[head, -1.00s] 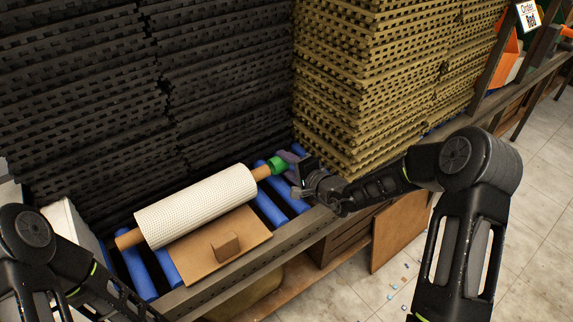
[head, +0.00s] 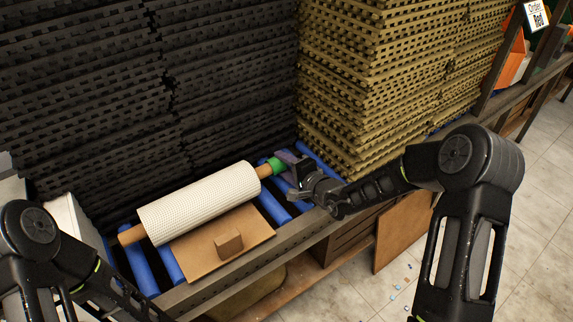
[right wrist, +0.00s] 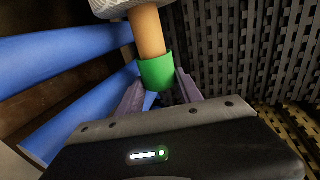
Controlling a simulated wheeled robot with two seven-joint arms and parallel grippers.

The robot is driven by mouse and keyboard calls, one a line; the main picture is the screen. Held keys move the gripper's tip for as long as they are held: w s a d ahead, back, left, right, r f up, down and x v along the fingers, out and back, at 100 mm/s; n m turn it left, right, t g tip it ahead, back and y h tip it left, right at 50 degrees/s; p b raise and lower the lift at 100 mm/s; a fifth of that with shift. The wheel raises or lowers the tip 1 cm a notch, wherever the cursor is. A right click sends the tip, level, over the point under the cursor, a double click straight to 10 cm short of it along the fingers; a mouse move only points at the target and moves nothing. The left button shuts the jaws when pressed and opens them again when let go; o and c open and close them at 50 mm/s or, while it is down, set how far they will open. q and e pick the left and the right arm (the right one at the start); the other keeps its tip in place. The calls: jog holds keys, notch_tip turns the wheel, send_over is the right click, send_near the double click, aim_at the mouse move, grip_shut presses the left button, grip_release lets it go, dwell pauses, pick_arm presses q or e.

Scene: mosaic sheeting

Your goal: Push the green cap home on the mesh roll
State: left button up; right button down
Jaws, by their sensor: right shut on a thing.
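The white mesh roll (head: 200,203) lies slanted across the blue rollers, with a brown core sticking out at both ends. The green cap (head: 276,166) is around the right end of the core (head: 264,171), with bare core between it and the mesh. My right gripper (head: 283,162) is at the cap, its purple fingers on either side of it and shut on it. In the right wrist view the cap (right wrist: 156,73) sits in line on the core (right wrist: 148,33). How deep the core goes inside is hidden. My left arm shows at lower left; its gripper is out of view.
Blue rollers (head: 274,205) run beneath. Stacks of dark sheets (head: 80,90) and yellow sheets (head: 385,75) stand close behind. A metal rail (head: 235,265) edges the front.

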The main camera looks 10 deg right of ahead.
jog(key=shift+s+a, duration=0.2)
jog(key=shift+a, duration=0.35)
jog(key=shift+s+a, duration=0.2)
jog(key=shift+a, duration=0.3)
jog(key=c, duration=0.7)
grip_release()
jog(key=shift+s, duration=0.15)
jog(key=b+v, duration=0.1)
jog(key=v, duration=0.6)
jog(key=shift+s+d+r, duration=0.1)
jog(key=shift+s+d, duration=0.05)
jog(key=shift+s, duration=0.15)
